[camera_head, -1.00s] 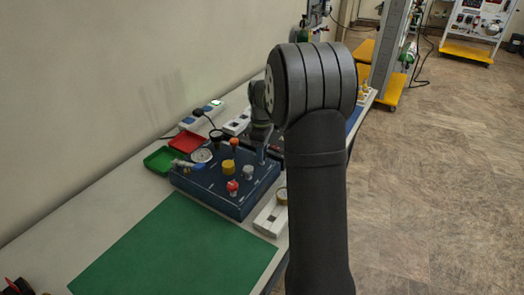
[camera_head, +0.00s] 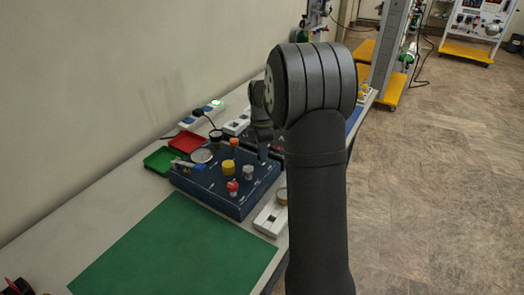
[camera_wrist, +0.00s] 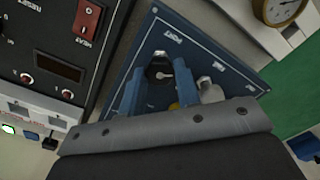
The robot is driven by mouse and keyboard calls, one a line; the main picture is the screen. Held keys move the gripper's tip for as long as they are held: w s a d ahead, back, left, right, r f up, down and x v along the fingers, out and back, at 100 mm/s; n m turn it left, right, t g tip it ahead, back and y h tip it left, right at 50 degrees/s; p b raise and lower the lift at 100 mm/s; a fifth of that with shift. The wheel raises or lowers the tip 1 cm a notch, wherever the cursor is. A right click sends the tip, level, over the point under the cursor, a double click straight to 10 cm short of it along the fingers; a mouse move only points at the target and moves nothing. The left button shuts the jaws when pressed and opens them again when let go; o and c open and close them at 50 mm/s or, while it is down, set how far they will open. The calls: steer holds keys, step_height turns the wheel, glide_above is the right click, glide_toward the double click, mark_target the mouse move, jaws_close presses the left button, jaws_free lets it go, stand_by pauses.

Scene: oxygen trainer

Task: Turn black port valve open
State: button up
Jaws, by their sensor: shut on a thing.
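The black port valve (camera_wrist: 160,68) shows in the wrist view beside the PORT label on the blue panel (camera_wrist: 215,58). It is a dark round knob with a pale pointer mark. My gripper (camera_wrist: 157,86) has its two blue fingers on either side of the knob and is shut on it. In the head view my gripper (camera_head: 263,150) points down at the far right side of the blue panel box (camera_head: 210,187). The black valve is hidden there by my arm.
A silver knob (camera_wrist: 208,88) stands close to the right finger. Yellow (camera_head: 228,167), red (camera_head: 233,186) and grey (camera_head: 248,173) knobs stand on the box. A red tray (camera_head: 187,141) and green tray (camera_head: 160,160) lie left. The green mat (camera_head: 175,245) is bare.

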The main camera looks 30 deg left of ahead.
stand_by(0.3)
steer(key=o, duration=1)
step_height(320, 180, up, 18)
steer(key=shift+f, duration=0.25)
steer(key=shift+f, duration=0.15)
step_height(320, 180, down, 17)
steer(key=shift+f, duration=0.1)
stand_by(0.4)
